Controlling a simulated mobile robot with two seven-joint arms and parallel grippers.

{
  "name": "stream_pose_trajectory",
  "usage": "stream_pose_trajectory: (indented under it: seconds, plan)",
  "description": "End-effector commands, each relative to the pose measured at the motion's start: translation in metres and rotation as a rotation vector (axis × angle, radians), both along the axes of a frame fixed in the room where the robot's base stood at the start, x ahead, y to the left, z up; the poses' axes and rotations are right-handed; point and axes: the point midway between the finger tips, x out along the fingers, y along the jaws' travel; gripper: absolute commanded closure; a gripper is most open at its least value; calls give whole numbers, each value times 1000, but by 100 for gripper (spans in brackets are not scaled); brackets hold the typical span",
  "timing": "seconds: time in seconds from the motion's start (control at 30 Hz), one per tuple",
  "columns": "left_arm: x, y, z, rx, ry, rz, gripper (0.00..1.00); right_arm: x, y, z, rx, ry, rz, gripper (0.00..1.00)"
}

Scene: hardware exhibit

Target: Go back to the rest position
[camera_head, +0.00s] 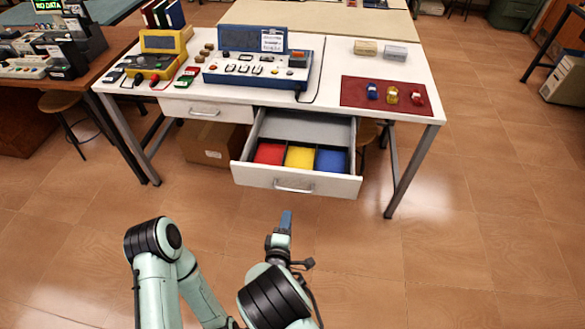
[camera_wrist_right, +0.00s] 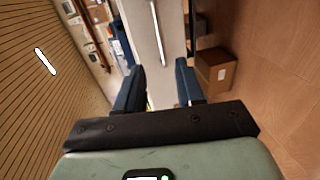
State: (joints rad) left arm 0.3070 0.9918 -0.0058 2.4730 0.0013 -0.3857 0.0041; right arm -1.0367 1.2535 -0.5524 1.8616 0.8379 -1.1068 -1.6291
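My right gripper (camera_head: 286,222) is in front of the open drawer (camera_head: 244,172) in the head view, apart from its handle (camera_head: 294,188). In the right wrist view its two blue fingers (camera_wrist_right: 160,88) are spread with nothing between them. My left arm shows at the lower left of the head view, but its gripper cannot be made out. The drawer holds a red, a yellow and a blue compartment, and they look empty.
The white table (camera_head: 425,78) carries a blue control panel (camera_head: 255,68) and a dark red mat (camera_head: 352,92) with three small coloured items. A cardboard box (camera_head: 212,143) stands beneath the table. The floor (camera_head: 470,240) at the right is clear.

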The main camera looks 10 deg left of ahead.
Motion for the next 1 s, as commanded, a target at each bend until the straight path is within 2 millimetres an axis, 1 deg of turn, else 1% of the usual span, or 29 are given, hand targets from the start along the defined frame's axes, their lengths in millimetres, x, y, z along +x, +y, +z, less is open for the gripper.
stream_pose_trajectory:
  seconds: [0.17, 0.27, 0.37, 0.4, 0.47, 0.5, 0.57, 0.6, 0.67, 0.7, 0.77, 0.8, 0.83, 0.9, 1.0]
  plan:
    - [0, 0, 0, 0, 0, 0, 57, 0, -1, -1, 3, 5, -3, 62]
    - [1, 0, 2, 0, -1, 0, 57, -1, -16, -15, 36, 54, -24, 62]
    - [2, 0, 7, 0, -2, 0, 57, -7, -52, -47, 129, 175, -89, 62]
    - [3, 0, 10, 0, -3, 0, 57, -14, -72, -64, 187, 244, -130, 62]
    - [4, 0, 15, 0, -5, 1, 57, -30, -102, -92, 295, 360, -209, 62]
    - [6, 0, 18, 0, -7, 0, 57, -45, -122, -110, 377, 442, -274, 62]
    - [7, 0, 23, 0, -9, 0, 57, -72, -148, -132, 503, 560, -378, 62]
    - [9, 0, 26, 0, -10, 0, 57, -91, -162, -145, 588, 633, -455, 62]
    - [11, 0, 31, 0, -12, 0, 57, -122, -180, -159, 716, 735, -577, 62]
    - [12, 0, 34, 0, -13, 0, 57, -144, -190, -165, 801, 799, -663, 62]
    - [14, 0, 39, 0, -16, 0, 57, -177, -200, -170, 926, 889, -799, 62]
    - [15, 0, 42, 0, -18, 0, 57, -198, -205, -170, 1007, 942, -891, 62]
    - [16, 0, 44, 0, -19, 0, 57, -213, -207, -170, 1064, 980, -962, 62]
    - [19, 0, 49, 0, -21, 0, 57, -245, -209, -164, 1186, 1055, -1111, 62]
    - [22, 0, 55, 0, -25, 0, 57, -280, -208, -151, 1321, 1134, -1298, 62]
